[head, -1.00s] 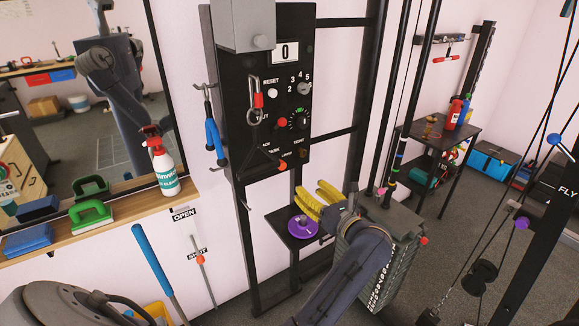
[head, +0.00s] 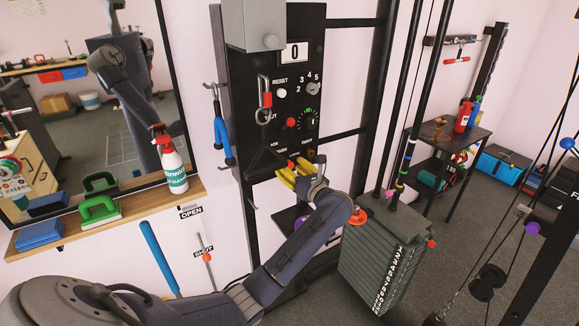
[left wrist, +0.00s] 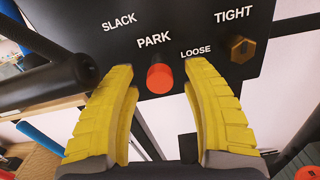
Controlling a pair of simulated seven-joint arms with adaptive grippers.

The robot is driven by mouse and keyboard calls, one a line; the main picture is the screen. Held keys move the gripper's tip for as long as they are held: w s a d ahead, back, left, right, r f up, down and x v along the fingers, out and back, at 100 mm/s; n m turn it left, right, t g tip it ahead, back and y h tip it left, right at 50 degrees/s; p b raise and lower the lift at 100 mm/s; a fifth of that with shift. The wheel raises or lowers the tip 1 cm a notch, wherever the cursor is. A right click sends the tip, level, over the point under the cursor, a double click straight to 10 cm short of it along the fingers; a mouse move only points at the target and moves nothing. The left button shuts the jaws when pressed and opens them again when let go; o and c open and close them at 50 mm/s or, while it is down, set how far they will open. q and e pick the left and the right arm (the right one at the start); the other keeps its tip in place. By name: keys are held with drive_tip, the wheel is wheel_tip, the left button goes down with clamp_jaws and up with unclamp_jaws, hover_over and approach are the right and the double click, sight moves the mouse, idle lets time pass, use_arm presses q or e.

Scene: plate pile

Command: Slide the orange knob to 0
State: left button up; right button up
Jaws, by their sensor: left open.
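An orange-red knob (left wrist: 160,79) protrudes near the lower edge of the black panel (left wrist: 200,30), just below the word PARK, with LOOSE to its right. My left gripper (head: 291,171) is open, its yellow fingers at the panel's lower edge. In the left wrist view its fingertips (left wrist: 160,66) lie on either side of the knob in the picture; I cannot tell whether they touch it. In the head view the fingers partly cover this area. My right gripper is out of view.
A dark bar (left wrist: 40,78) crosses the left of the wrist view, close to the left finger. A brass hex knob (left wrist: 241,48) sits under TIGHT. A blue-handled hook (head: 221,135) hangs left of the panel. The weight stack (head: 380,260) stands lower right.

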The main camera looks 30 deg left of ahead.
use_arm(q)
drive_tip(key=shift+w+a, duration=0.2)
drive_tip(key=shift+a, duration=0.15)
clamp_jaws()
idle(0.3)
